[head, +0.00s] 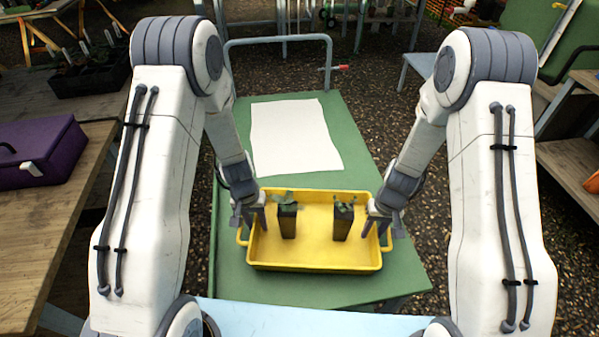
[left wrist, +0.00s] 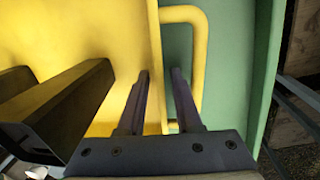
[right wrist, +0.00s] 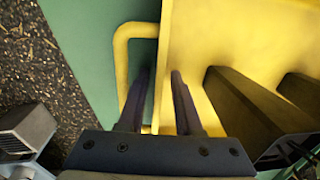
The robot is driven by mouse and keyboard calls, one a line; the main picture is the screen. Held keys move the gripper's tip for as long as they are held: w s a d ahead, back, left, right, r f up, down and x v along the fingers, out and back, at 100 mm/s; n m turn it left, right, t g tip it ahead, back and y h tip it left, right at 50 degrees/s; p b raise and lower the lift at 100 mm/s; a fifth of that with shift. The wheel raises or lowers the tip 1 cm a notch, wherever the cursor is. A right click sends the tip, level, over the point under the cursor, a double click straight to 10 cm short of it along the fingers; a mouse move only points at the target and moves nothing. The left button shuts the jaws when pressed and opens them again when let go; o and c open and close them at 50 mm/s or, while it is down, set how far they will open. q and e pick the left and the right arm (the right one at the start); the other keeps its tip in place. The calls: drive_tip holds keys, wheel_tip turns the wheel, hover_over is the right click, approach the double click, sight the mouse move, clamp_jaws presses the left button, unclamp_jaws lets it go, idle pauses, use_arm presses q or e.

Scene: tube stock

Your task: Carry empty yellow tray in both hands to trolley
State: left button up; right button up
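The yellow tray (head: 315,257) sits on the near part of the green trolley (head: 300,290). It is not empty: a left dark pot (head: 288,222) and a right dark pot (head: 342,224), each with a small plant, stand in it. My left gripper (head: 250,212) is at the tray's left end; in the left wrist view its fingers (left wrist: 160,95) straddle the end wall beside the yellow handle (left wrist: 200,60), with gaps showing. My right gripper (head: 378,218) is at the right end; its fingers (right wrist: 160,95) straddle that wall likewise, near the other handle (right wrist: 122,70). Both look open.
A white sheet (head: 295,135) lies on the trolley behind the tray. The trolley's grey push bar (head: 280,40) stands at the far end. A wooden bench with a purple box (head: 40,150) is at the left. Wooden shelving (head: 575,165) is at the right. Gravel floor surrounds the trolley.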

use_arm(q)
drive_tip(key=shift+r, duration=0.1)
use_arm(e)
drive_tip(key=shift+r, duration=0.3)
use_arm(q)
wheel_tip(320, 180, up, 12)
drive_tip(key=shift+a, duration=0.45)
use_arm(e)
wheel_tip(320, 180, up, 11)
drive_tip(key=d, duration=0.1)
drive_tip(key=shift+r, duration=0.2)
